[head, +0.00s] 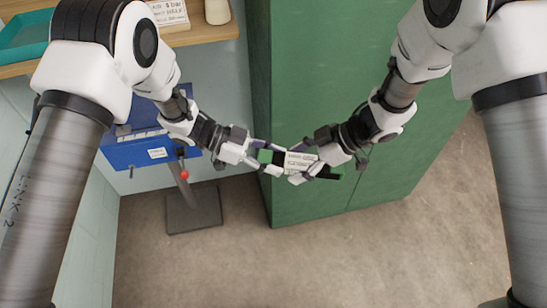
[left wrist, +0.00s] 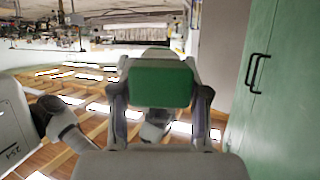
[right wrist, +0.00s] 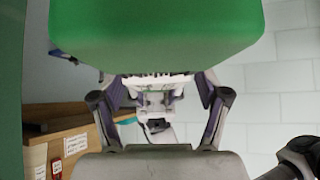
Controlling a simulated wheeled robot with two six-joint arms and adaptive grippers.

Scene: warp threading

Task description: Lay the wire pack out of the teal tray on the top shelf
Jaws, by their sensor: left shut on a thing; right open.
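The wire pack (head: 299,161), a dark block with green on it and a white printed label, is held up in front of the green cabinet. My left gripper (head: 265,158) is shut on its left end. In the left wrist view, the pack's green face (left wrist: 160,84) shows between the fingers. My right gripper (head: 306,173) is open beside the pack's right part; I cannot tell whether it touches. In the right wrist view, a green face (right wrist: 155,25) fills the top, close to the open fingers. The teal tray (head: 22,42) is on the shelf at top left; no pack shows in its visible part.
The wooden shelf (head: 200,32) at top left also carries a label card (head: 170,12) and a pale cup-like object (head: 217,11). A blue stand (head: 130,155) with a red knob is below it. The green cabinet (head: 330,90) stands close behind the grippers. The front floor is clear.

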